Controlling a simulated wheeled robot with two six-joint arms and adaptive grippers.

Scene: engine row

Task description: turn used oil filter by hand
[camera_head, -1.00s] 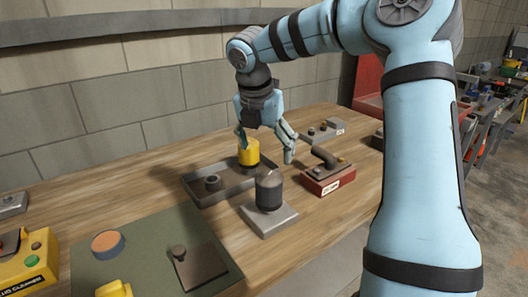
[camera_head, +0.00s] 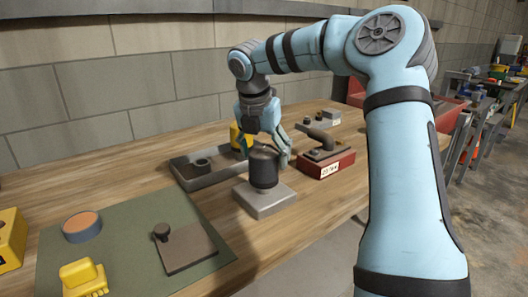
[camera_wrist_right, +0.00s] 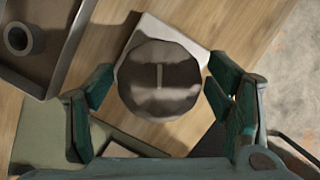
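The used oil filter looks to be the dark cylinder (camera_head: 264,168), upright on a pale grey square base (camera_head: 266,199). In the right wrist view its round dark top (camera_wrist_right: 160,85) has a short pale mark in the middle. My right gripper (camera_head: 266,146) is just behind and above it, pointing down. In the right wrist view my open fingers (camera_wrist_right: 162,92) stand on either side of the round top, with gaps visible. I cannot tell how far down its side they reach. My left gripper is not in view.
A grey tray (camera_head: 208,181) holds a dark ring and adjoins a yellow cylinder (camera_head: 236,138), partly hidden by my gripper. A red box (camera_head: 328,163) stands right of the filter. A green mat (camera_head: 125,232) lies front left with several items. Bare wood lies between.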

